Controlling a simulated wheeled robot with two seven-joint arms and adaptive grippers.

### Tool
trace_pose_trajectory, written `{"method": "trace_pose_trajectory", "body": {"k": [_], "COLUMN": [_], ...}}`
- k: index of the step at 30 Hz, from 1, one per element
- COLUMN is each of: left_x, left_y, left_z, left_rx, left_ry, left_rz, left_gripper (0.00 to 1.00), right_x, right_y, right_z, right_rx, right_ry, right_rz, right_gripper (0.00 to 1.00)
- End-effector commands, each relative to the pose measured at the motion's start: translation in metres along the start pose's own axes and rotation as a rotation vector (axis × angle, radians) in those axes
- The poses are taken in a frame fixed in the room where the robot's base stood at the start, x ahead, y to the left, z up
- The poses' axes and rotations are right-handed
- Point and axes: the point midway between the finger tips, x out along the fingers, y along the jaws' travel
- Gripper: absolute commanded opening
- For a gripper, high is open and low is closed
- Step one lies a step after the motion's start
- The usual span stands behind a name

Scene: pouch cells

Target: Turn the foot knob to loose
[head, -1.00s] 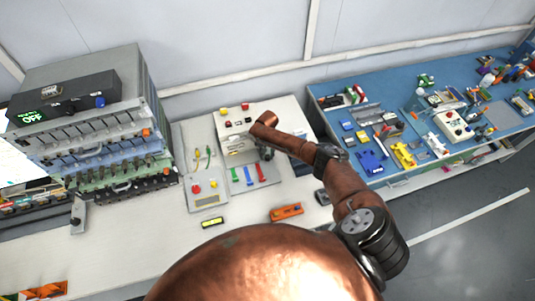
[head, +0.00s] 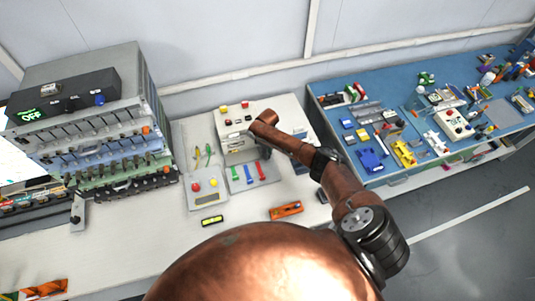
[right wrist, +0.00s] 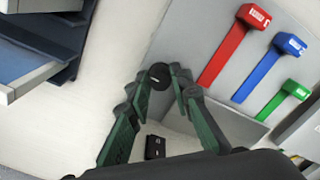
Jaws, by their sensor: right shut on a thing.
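A round black knob (right wrist: 159,76) with a short white mark shows in the right wrist view, beside the grey panel with the coloured levers. I take it to be the foot knob. My right gripper (right wrist: 166,82) has its dark green fingers on either side of the knob and is shut on it. In the head view the right gripper (head: 264,153) is small and mostly behind my arm, and the knob is hidden there. My left gripper is in neither view.
Red (right wrist: 234,45), blue (right wrist: 270,65) and green (right wrist: 284,100) levers lie close to the gripper. A small black block (right wrist: 155,147) sits below it. A tall instrument rack (head: 95,125) stands left; a cluttered blue bench (head: 335,98) stands right.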

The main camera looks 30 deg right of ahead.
Motion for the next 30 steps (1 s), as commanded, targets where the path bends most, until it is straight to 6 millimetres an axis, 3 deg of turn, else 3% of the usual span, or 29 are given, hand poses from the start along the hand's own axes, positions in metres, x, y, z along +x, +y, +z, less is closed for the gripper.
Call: {"method": "trace_pose_trajectory", "body": {"k": [30], "left_x": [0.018], "left_y": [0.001], "left_z": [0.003], "left_rx": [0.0], "left_ry": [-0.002], "left_rz": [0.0], "left_gripper": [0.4], "right_x": [0.0], "right_y": [0.001], "right_z": [-0.001], "right_rx": [-0.964], "right_ry": [0.002], "right_rz": [0.001], "right_gripper": [0.0]}}
